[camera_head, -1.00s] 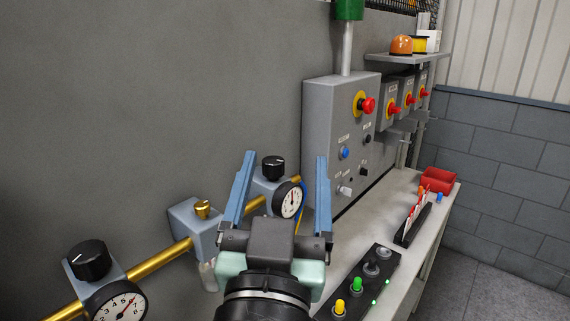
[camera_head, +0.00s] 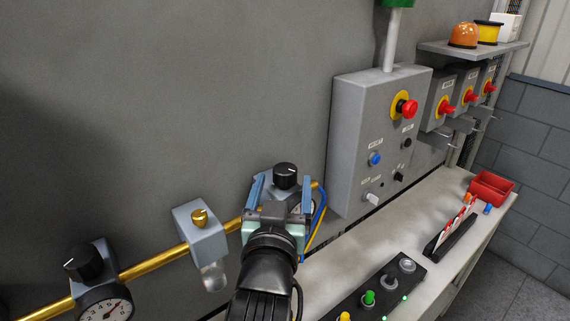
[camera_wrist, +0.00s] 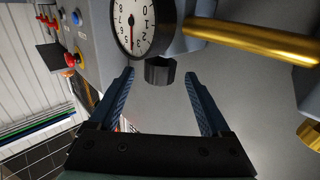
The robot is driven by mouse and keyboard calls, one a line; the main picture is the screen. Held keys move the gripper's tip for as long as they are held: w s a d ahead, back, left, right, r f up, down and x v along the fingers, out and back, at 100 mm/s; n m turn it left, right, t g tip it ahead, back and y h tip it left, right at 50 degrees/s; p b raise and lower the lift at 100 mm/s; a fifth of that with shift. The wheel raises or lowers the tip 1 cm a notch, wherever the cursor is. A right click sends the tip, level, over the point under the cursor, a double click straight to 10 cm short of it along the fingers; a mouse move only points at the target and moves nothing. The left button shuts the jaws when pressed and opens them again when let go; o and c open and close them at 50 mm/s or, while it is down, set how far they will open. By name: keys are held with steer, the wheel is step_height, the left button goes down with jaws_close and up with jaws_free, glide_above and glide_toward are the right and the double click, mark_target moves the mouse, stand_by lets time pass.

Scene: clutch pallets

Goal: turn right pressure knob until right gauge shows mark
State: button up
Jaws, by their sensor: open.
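The right pressure knob (camera_head: 286,174) is a black cylinder with a white line on top, above the right regulator on the brass pipe. In the wrist view the knob (camera_wrist: 159,71) appears beyond and between the two fingers, apart from them. The right gauge (camera_wrist: 147,24) has a white dial and a red needle; it is upside down there, and I cannot make out a target mark. In the head view the gauge is mostly hidden behind my gripper. My gripper (camera_head: 281,186) is open and empty in front of the right regulator, and it also shows in the wrist view (camera_wrist: 160,77).
A left gauge (camera_head: 106,309) and left knob (camera_head: 84,262) sit on the same brass pipe (camera_head: 158,264). A valve block (camera_head: 201,232) lies between them. A grey control box (camera_head: 377,140) stands right of the regulator. A button strip (camera_head: 382,291) lies on the bench (camera_head: 322,268).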

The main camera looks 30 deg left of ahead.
mark_target(284, 181)
steer(key=shift+p+x, duration=0.45)
steer(key=shift+x, duration=1.55)
jaws_close()
